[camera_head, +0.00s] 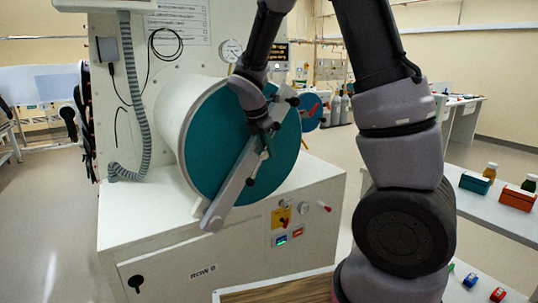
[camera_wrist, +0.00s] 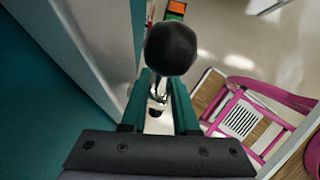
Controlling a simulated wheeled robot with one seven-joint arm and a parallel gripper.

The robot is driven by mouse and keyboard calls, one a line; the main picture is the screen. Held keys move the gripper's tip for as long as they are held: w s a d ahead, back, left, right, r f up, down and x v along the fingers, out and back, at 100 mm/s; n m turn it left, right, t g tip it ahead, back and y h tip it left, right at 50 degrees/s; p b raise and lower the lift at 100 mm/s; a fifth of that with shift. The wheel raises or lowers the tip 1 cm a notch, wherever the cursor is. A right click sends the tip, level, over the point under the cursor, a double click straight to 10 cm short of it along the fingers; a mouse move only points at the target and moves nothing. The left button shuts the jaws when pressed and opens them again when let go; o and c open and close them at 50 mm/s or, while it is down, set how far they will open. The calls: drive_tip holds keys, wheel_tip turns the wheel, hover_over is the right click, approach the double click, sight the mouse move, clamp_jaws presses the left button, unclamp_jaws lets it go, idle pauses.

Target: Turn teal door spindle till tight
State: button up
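The teal door (camera_head: 222,135) is a round disc on the front of a white drum, and it looks closed against the rim. A grey bar (camera_head: 228,190) crosses its face diagonally. The spindle handle has dark arms and black knobs near the door's middle; one knob (camera_head: 250,182) hangs low. My gripper (camera_head: 265,135) is at the handle, in front of the door. In the wrist view, my gripper's teal fingers (camera_wrist: 160,95) flank a short metal stem below a black ball knob (camera_wrist: 171,48) closely on both sides, and look shut on it. The spindle's centre is partly hidden by my gripper.
The white cabinet (camera_head: 160,250) below carries a small panel with a yellow switch (camera_head: 281,217). A ribbed hose (camera_head: 143,100) hangs at left. A bench with boxes (camera_head: 515,197) stands at right. A pink-framed item (camera_wrist: 240,118) lies low in the wrist view.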

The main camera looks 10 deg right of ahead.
drive_tip(key=shift+x, duration=1.05)
clamp_jaws()
idle(0.7)
